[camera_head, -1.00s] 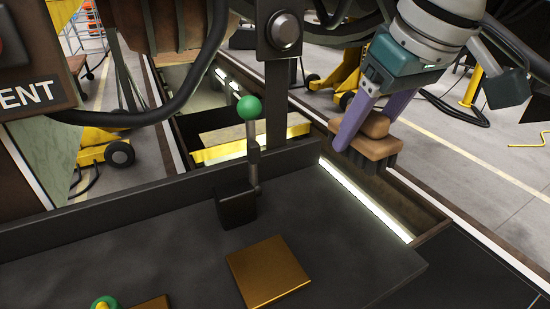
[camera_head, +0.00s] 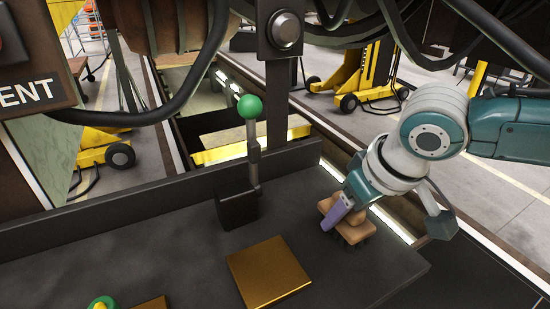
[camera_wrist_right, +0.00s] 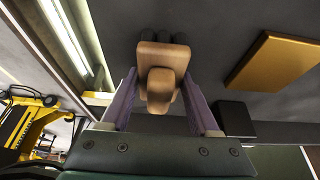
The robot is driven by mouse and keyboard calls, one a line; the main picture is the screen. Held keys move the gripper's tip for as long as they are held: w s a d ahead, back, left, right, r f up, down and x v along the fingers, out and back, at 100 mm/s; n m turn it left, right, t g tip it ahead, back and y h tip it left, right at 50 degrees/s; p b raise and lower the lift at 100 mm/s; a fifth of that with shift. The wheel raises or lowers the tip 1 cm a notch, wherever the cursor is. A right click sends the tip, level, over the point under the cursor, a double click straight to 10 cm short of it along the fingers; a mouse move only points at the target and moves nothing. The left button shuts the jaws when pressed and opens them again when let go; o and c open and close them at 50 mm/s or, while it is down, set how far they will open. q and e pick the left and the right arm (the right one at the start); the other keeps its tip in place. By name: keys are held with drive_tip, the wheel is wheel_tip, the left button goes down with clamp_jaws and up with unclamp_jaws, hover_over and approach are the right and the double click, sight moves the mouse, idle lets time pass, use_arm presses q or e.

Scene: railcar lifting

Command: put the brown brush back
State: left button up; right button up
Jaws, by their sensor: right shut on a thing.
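The brown brush (camera_head: 354,232) has a tan-brown block with a raised grip and dark bristles. My right gripper (camera_head: 338,213) is shut on its grip, with the bristles facing down at the right part of the dark bench top (camera_head: 190,270). I cannot tell whether the bristles touch the surface. In the right wrist view the brush (camera_wrist_right: 158,60) sits between the two purple fingers. My left gripper is not in view.
A gold-brown square plate (camera_head: 268,272) lies left of the brush. A green-knobbed lever (camera_head: 250,107) stands on a black block behind it. A raised edge runs along the bench's back, with a lit pit beyond. A green and yellow object (camera_head: 103,303) shows at bottom left.

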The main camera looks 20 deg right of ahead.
drive_tip(key=o, duration=1.2)
drive_tip(key=shift+r, duration=0.1)
drive_tip(key=shift+s+r, duration=0.15)
drive_tip(key=shift+r, duration=0.1)
drive_tip(key=p+v, duration=0.2)
drive_tip(key=v, duration=0.8)
drive_tip(key=s+a+f+n+y, duration=0.2)
drive_tip(key=s+a+n, duration=0.1)
drive_tip(key=s+a, duration=0.55)
drive_tip(key=s+d+f+m+g+h, duration=0.1)
drive_tip(key=s+d+m+h, duration=0.1)
drive_tip(key=s, duration=0.6)
drive_tip(key=shift+f, duration=0.4)
drive_tip(key=shift+s, duration=0.1)
